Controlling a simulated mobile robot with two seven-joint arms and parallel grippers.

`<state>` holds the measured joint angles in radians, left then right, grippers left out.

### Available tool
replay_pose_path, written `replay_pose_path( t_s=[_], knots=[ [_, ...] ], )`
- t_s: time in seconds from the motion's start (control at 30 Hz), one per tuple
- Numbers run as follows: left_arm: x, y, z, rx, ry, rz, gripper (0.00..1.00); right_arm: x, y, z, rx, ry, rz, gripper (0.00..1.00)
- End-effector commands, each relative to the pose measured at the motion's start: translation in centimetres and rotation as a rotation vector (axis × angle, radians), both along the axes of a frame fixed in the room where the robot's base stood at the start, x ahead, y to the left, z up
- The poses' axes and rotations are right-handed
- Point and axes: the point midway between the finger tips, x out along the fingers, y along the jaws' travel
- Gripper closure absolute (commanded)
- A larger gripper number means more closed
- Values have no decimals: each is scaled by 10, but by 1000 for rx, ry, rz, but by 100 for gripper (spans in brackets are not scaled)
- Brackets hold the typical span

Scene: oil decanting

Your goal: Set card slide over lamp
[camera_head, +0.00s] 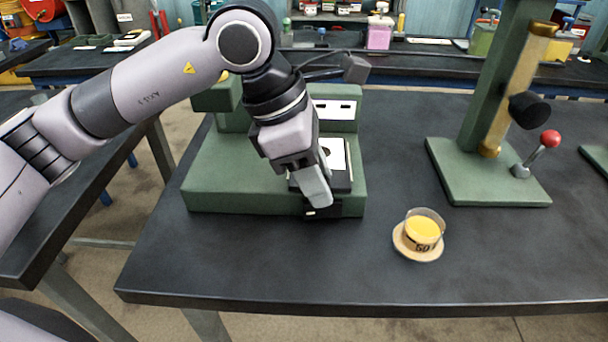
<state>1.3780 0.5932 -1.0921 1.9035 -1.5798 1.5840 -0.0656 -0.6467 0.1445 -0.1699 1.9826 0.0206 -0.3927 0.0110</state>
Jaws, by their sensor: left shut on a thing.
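The card slide (338,172), a dark plate with a white card that has a dark spot, lies on the green instrument base (230,185). My left gripper (318,200) comes down over its left and front part and is shut on it, near the dark tab at the front edge. The fingers hide part of the slide and the exact contact. I cannot make out the lamp; the slide or my gripper may cover it. My right gripper is not in view.
A small cup of yellow oil (423,230) stands on a round tan coaster (405,249) to the right. A green stand (480,185) with a brass tube and a red-knobbed lever (550,138) stands farther right. The black tabletop between is clear.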

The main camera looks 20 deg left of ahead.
Motion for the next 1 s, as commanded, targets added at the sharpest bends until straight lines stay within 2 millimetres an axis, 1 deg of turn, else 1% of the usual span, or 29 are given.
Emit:
replay_pose_path(
  t_s=[0.03, 0.27, 0.3, 0.33, 0.37, 0.6, 0.7, 0.77, 1.0],
  knots=[
    [0, -3, 1, -7, -2, 0, 100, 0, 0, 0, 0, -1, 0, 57],
    [0, -4, 1, -11, -3, 0, 100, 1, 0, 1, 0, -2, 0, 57],
    [0, -4, 1, -12, -3, 0, 53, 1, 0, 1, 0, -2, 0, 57],
    [0, -4, 1, -12, -3, 0, 43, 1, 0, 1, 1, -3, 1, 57],
    [0, -4, 1, -11, -3, 0, 37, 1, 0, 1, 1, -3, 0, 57],
    [0, -2, 1, -7, -2, 0, 37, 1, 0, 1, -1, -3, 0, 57],
    [0, -1, 4, -6, -3, 1, 37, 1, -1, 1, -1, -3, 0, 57],
    [0, 2, 10, -7, -5, 2, 37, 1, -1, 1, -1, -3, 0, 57],
    [-4, 16, 46, -9, -6, 1, 37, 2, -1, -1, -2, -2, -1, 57]
  ],
)
